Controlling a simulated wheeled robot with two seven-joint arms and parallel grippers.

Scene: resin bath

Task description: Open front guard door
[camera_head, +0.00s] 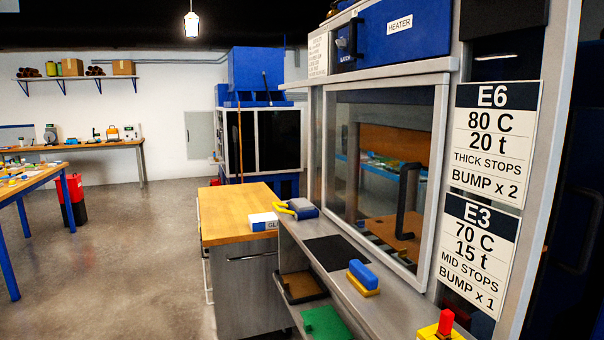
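The front guard door (438,165) is a grey-framed clear panel on the machine at the centre right. It appears closed across the machine's front. A black upright bar handle (403,200) shows at its right side. Brown surfaces and small objects show through the panel or as reflections in it. Neither of my grippers is in view.
A blue heater box (405,28) sits above the door. A metal ledge (335,275) below holds a blue-and-yellow block (363,276) and a red-and-yellow item (443,325). A wood-topped cabinet (235,205) stands left of the machine. Open floor (130,240) lies farther left.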

